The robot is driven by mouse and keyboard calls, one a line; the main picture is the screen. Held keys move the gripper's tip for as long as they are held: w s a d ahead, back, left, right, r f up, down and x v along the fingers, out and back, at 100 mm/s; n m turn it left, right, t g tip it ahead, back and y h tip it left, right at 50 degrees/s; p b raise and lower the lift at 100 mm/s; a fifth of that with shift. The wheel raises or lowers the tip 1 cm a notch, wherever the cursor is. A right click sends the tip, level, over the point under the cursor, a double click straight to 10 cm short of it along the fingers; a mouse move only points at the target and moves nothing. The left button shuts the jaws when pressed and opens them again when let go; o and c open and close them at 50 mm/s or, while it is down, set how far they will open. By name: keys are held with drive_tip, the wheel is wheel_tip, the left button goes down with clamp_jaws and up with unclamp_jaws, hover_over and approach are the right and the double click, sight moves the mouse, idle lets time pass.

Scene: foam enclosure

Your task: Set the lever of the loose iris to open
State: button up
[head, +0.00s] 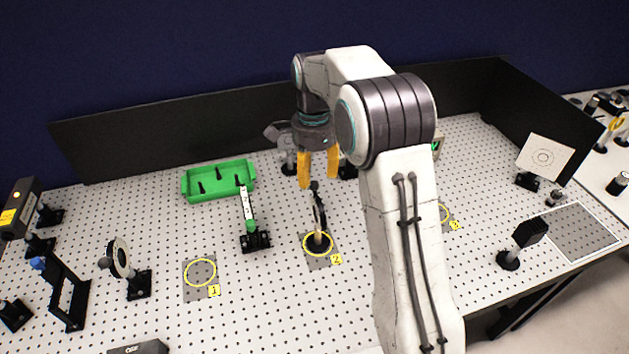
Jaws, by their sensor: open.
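A dark, ring-shaped mount that looks like the iris (318,212) stands upright on a post inside the yellow circle marked 2. It is seen nearly edge-on, so its opening and setting are hard to read. A small dark knob, apparently its lever (314,186), sticks up at its top. My gripper (319,181) has two orange fingers pointing down, spread apart with nothing visible between them. The fingertips are close to the lever in the picture, one on each side. Whether they are level with it or touch it, I cannot tell.
A green tray (187,187) lies at the back left. Marked circle 1 (201,272) is empty. A round optic (121,257) stands further left. A white target card (543,157) stands right. Black walls (180,135) close the back.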

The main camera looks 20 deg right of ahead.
sight(314, 182)
drive_tip(key=shift+f+p, duration=0.9)
drive_tip(key=shift+p, duration=0.15)
drive_tip(key=shift+f, duration=1.45)
drive_tip(key=shift+c, duration=0.2)
clamp_jaws()
